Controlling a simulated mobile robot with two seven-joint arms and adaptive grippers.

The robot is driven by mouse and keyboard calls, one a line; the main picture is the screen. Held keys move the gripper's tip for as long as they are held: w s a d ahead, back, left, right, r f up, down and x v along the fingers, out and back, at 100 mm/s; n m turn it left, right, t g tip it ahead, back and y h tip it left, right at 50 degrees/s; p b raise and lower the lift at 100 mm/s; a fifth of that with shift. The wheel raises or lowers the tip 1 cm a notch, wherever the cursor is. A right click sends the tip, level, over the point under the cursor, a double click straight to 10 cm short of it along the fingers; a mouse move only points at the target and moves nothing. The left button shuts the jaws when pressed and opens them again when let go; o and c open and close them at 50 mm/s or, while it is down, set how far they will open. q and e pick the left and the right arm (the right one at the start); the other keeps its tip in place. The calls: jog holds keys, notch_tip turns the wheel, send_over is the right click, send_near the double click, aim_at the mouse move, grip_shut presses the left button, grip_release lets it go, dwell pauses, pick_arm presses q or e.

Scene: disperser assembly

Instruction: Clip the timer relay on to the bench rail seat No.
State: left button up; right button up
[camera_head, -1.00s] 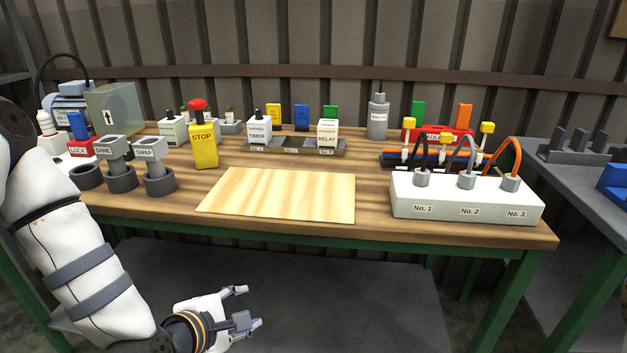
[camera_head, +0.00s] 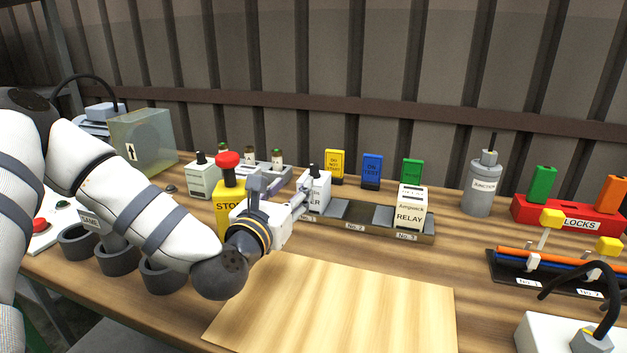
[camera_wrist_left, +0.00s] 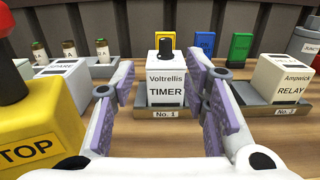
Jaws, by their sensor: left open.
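The timer relay (camera_head: 314,186) is a white block with a dark knob, upright at the No. 1 end of the bench rail (camera_head: 375,232). In the left wrist view the timer relay (camera_wrist_left: 165,84) faces me above the No. 1 label. My left gripper (camera_head: 303,198) is open in front of it. In the left wrist view its two fingers (camera_wrist_left: 163,92) stand on either side of the timer relay's face, with gaps visible. Seat No. 2 (camera_head: 355,211) is bare. The relay marked Ampwick (camera_head: 410,208) sits at No. 3. My right gripper is not in view.
A yellow STOP block (camera_head: 228,200) with a red button stands close to my left gripper. Yellow (camera_head: 335,163), blue (camera_head: 372,168) and green (camera_head: 411,170) tags stand behind the rail. A spare block (camera_head: 202,178) stands at left. The pale board (camera_head: 340,305) in front is clear.

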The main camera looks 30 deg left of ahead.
aim_at(313, 167)
pick_arm(q)
jog(key=x, duration=0.4)
jog(key=b+x, duration=0.1)
jog(key=x, duration=0.6)
jog(key=shift+w+d, duration=0.3)
jog(key=shift+w, duration=0.2)
jog(key=shift+r, duration=0.15)
jog(key=shift+c, duration=0.2)
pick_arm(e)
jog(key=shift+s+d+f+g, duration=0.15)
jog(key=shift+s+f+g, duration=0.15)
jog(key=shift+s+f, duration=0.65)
pick_arm(q)
grip_shut()
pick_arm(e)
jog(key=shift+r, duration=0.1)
